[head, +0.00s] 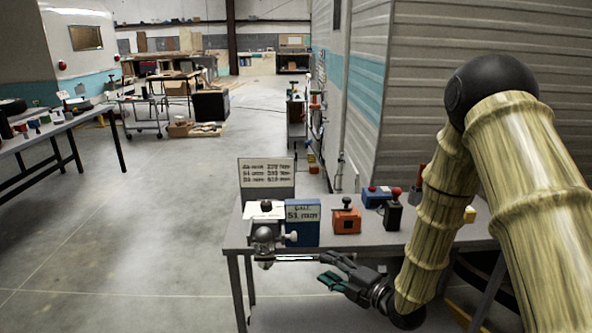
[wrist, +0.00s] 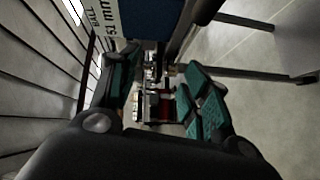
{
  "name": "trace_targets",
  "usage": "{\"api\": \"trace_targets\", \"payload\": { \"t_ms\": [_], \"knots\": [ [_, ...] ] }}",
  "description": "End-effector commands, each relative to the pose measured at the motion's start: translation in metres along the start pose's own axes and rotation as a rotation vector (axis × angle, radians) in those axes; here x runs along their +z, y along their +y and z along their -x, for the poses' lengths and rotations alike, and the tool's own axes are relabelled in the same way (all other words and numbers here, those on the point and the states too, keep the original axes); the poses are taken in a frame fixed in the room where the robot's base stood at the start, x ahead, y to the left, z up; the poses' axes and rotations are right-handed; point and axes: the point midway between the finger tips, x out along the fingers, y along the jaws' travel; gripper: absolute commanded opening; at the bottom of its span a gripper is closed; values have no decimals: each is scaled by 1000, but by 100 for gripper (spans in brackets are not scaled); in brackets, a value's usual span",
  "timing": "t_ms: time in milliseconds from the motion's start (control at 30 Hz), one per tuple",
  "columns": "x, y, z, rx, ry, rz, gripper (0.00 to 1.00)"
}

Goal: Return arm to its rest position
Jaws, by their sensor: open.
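My arm reaches in from the right side of the head view, with tan, ringed links. My gripper (head: 326,269) is at the front edge of the grey table, pointing left. Its dark fingers with green pads are apart, with nothing seen held between them. In the wrist view my gripper (wrist: 160,92) also shows spread fingers with an empty gap. A silver hitch-like piece with a round ball (head: 264,234) is left of the fingertips. A thin silver bar (head: 295,258) runs from it toward the upper finger; I cannot tell whether they touch.
The table (head: 385,238) holds a blue box (head: 302,226) labelled 51 mm, an orange box (head: 346,221), a dark block (head: 393,215) and a sign (head: 267,175). A ribbed camper wall (head: 440,70) stands close behind. Open floor (head: 150,220) lies to the left.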

Motion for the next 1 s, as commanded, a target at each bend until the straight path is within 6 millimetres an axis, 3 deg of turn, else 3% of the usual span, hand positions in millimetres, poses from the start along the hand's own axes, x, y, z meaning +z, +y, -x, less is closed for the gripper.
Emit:
{"api": "trace_targets", "payload": {
  "t_ms": [267,500,733,900,1000],
  "knots": [
    [-7,-141,66,-311,-324,-601,48],
    [-38,-241,156,-494,-704,-1075,48],
    [-88,-307,259,-582,-1142,-1446,48],
    [-125,-330,324,-583,-1443,-1620,48],
    [-140,-336,348,-571,-1563,-1675,48]
  ]
}}
